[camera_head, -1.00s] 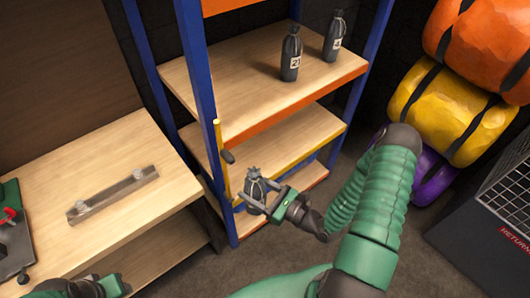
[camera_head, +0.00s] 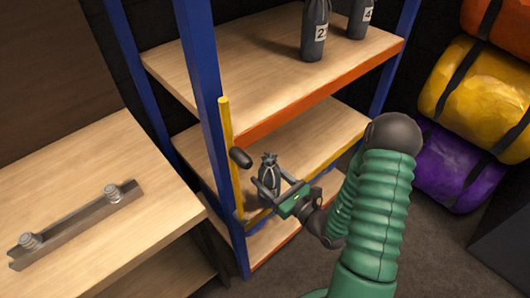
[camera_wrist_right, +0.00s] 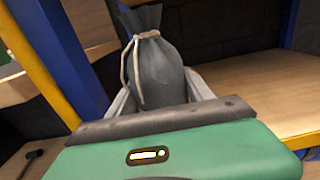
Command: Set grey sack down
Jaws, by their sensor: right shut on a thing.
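The grey sack (camera_head: 268,178) is small, dark and tied at the neck with a pale cord. It is upright between the fingers of my right gripper (camera_head: 268,190), which is shut on it. In the head view it overlaps the middle shelf (camera_head: 310,140) of the rack, near the yellow front edge; I cannot tell if its base touches a board. In the right wrist view the sack (camera_wrist_right: 158,70) stands between the two pale fingers, and its lower part is hidden by the green gripper body. My left gripper is out of the head view.
A blue rack post (camera_head: 208,120) and a yellow upright bar (camera_head: 230,160) with a dark knob stand just left of the gripper. A wooden bench (camera_head: 100,170) holds a metal bar. The middle shelf's right part is bare.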

